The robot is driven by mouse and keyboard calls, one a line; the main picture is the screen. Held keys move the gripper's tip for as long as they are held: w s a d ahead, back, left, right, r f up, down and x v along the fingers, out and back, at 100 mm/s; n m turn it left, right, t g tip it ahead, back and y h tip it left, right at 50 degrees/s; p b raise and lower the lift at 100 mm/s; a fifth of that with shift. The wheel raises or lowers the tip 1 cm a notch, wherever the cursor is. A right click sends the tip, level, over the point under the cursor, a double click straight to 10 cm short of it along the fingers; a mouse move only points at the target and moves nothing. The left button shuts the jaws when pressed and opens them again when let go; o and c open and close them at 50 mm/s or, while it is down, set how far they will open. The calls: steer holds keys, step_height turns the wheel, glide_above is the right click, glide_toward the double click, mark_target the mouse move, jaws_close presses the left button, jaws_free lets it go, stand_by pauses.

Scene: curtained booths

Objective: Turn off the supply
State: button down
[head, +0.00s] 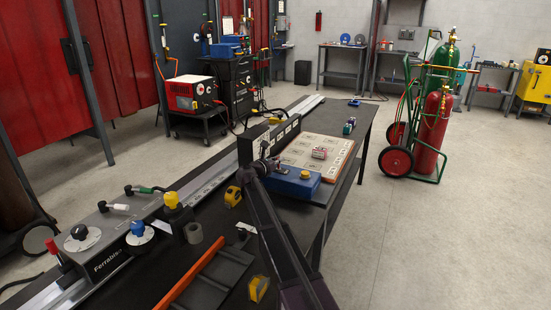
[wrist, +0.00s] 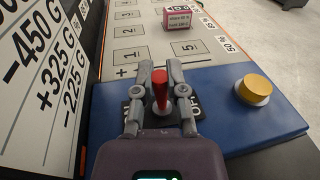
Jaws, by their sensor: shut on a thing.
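The supply is a blue box (wrist: 235,115) with a red switch lever (wrist: 160,90) on its top. Part of a dark label reading "OFF" (wrist: 196,104) shows to the right of the lever; the label at its left is mostly hidden by my finger. My gripper (wrist: 159,68) is shut on the lever, one finger on each side. The lever looks close to upright. A yellow knob (wrist: 254,89) stands on the box to the right. In the head view my gripper (head: 265,166) is over the left end of the blue box (head: 292,187), and the lever cannot be made out.
A board with printed squares (head: 333,154) adjoins the box and bears a small pink-labelled block (head: 320,153). An upright dark panel with labels (head: 275,140) stands close at its left. A tape measure (head: 233,196) and a grey bench device (head: 105,235) are on the table.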

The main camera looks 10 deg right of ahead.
steer(key=m, duration=0.1)
steer(key=d+m, duration=0.1)
steer(key=shift+s+m+p, duration=0.3)
steer(key=shift+s, duration=0.05)
steer(key=shift+s+d+f+m+y, duration=0.15)
steer(key=shift+d+m+y, duration=0.15)
steer(key=shift+m, duration=0.3)
steer(key=shift+s+d+f+m+y, duration=0.15)
steer(key=shift+m+y, duration=0.15)
steer(key=shift+m, duration=0.3)
steer(key=shift+r, duration=0.1)
steer(key=c, duration=0.7)
jaws_free()
